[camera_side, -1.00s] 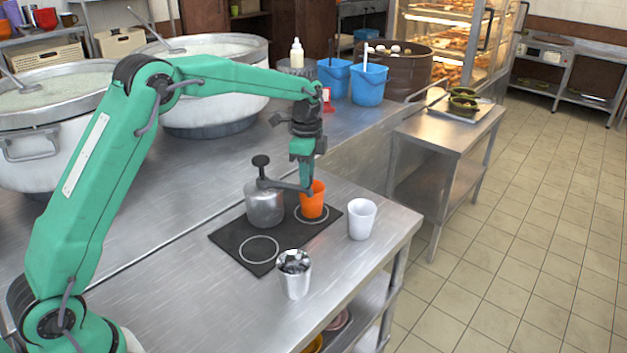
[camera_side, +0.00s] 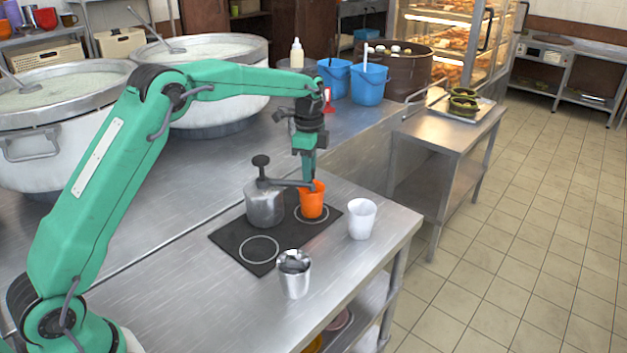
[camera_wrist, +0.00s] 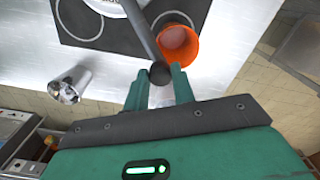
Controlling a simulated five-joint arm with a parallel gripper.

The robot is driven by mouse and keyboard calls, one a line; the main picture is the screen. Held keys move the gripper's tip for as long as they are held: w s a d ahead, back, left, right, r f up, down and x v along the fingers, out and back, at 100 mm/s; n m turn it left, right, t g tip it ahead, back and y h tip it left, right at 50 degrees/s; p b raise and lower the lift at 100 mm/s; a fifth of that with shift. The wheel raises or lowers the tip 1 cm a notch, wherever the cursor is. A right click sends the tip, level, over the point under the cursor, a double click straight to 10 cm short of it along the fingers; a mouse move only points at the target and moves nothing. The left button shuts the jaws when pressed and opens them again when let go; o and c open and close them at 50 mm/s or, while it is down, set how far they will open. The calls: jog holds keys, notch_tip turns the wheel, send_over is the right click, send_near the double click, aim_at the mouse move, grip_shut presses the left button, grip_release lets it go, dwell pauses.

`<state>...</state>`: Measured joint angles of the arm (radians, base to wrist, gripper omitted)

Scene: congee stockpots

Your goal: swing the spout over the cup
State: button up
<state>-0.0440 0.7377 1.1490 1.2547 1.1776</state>
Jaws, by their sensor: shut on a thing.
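The metal pot (camera_side: 265,204) has a dark knob on top and a long grey spout (camera_side: 288,182) reaching right. The orange cup (camera_side: 311,203) stands upright on the right ring of the black mat (camera_side: 237,243). My gripper (camera_side: 307,181) is shut on the spout's outer end, close to the cup's back rim. In the wrist view the spout (camera_wrist: 143,32) ends in a dark round tip between my fingers (camera_wrist: 160,80). There it runs along the left edge of the orange cup (camera_wrist: 179,44), and most of the cup's opening shows right of it.
A white cup (camera_side: 361,220) stands right of the mat. A metal cup (camera_side: 295,277) with something inside stands in front of it. The left ring (camera_side: 259,250) is empty. Large white stockpots (camera_side: 47,150) and blue buckets (camera_side: 369,86) stand behind.

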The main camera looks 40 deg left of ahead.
jog(key=shift+w+a, duration=0.15)
jog(key=shift+w, duration=0.05)
jog(key=shift+w+a, duration=0.75)
dwell(0.5)
jog(key=o, duration=0.5)
jog(key=shift+o, duration=0.2)
jog(key=shift+r, duration=0.1)
notch_tip(320, 180, up, 7)
dwell(0.8)
